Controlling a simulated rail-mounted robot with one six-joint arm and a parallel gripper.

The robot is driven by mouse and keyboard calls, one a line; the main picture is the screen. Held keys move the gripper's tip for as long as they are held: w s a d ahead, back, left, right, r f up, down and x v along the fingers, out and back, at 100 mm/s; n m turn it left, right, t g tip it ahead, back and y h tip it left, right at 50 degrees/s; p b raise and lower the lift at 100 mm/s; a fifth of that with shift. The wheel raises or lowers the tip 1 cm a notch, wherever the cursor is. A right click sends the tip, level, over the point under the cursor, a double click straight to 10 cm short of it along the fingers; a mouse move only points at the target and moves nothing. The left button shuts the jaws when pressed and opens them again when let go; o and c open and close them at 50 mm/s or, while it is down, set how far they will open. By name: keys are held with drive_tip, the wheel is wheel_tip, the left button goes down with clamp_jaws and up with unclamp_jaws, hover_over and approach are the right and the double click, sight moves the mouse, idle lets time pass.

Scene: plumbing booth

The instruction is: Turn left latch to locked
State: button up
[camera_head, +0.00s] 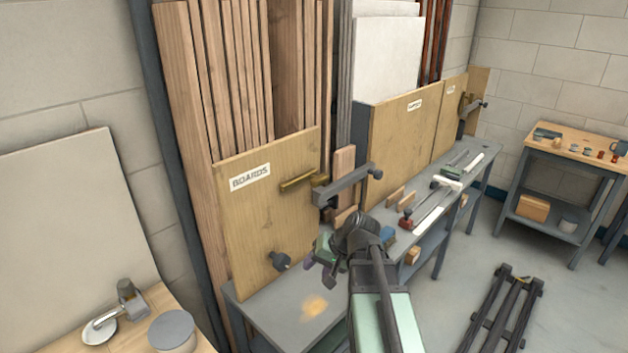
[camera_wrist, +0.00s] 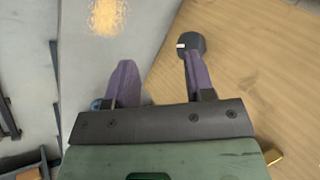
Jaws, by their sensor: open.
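A dark round knob (camera_head: 279,261), which looks like the left latch, sticks out low on the wooden panel (camera_head: 243,215) labelled BOARDS. It also shows in the wrist view (camera_wrist: 191,43), with a small white mark on its left side. My gripper (camera_wrist: 158,64) is open, with two purple fingers apart and nothing between them. The knob is just beyond the tip of the right finger, not between the fingers. Whether they touch is unclear. In the head view my gripper (camera_head: 318,274) is to the right of the knob, partly hidden by my wrist.
A brass handle (camera_head: 297,182) and a dark clamp-like bar (camera_head: 345,186) are on or near the panel above my gripper. The grey bench (camera_head: 270,310) lies below, bare near the knob. Tools and small blocks lie farther along it.

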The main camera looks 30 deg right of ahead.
drive_tip(key=w+d+r+m+t+y, duration=0.1)
drive_tip(key=w+d+r+m+t, duration=0.4)
drive_tip(key=d+r+t, duration=0.3)
drive_tip(key=m+t, duration=0.3)
drive_tip(key=t, duration=0.1)
approach(315, 175)
drive_tip(key=shift+h, duration=0.3)
drive_tip(key=x, duration=1)
drive_tip(key=shift+s+a+f, duration=0.1)
drive_tip(key=shift+a+f, duration=0.1)
drive_tip(key=shift+f, duration=0.15)
drive_tip(key=shift+c, duration=0.3)
clamp_jaws()
